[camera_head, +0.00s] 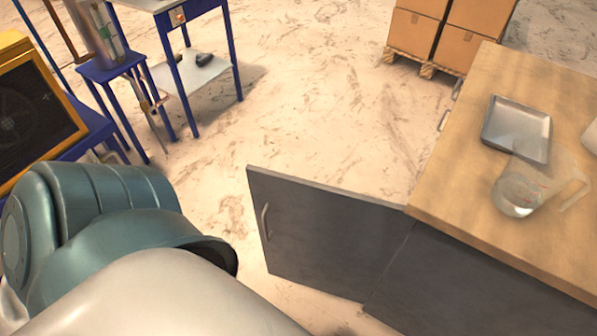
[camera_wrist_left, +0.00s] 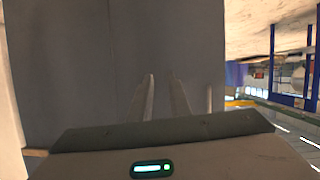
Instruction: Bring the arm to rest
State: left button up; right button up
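My left gripper (camera_wrist_left: 160,80) shows in the left wrist view. Its two fingers stand apart with a narrow gap, and nothing is seen between them. A flat grey panel (camera_wrist_left: 75,60) fills the view beyond the fingers; I cannot tell the distance to it. A slim upright bar, perhaps a handle (camera_wrist_left: 209,98), is right of the fingers. In the head view a teal and white arm of mine fills the lower left, and its gripper is hidden. My right gripper is in neither view.
A grey cabinet door (camera_head: 325,235) with a handle (camera_head: 265,223) stands open from the wooden-topped counter (camera_head: 450,190). On the counter are a metal tray (camera_head: 517,128) and a clear jug (camera_head: 520,190). Blue stands (camera_head: 190,75) are upper left; boxes (camera_head: 412,32) are at the back. Floor between is clear.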

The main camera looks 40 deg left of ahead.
pick_arm(q)
jog(key=w+d+f+m+g+h, duration=0.2)
jog(key=w+d+f+g, duration=0.1)
jog(key=w+f, duration=0.3)
jog(key=w+d+f+m+g+h, duration=0.1)
jog(key=w+d+f+m+g, duration=0.2)
jog(key=w+f, duration=0.3)
jog(key=shift+w+d+f+g+h, duration=0.25)
jog(key=shift+d+f+g+h, duration=0.35)
jog(key=shift+f, duration=1.1)
jog(key=shift+a, duration=0.15)
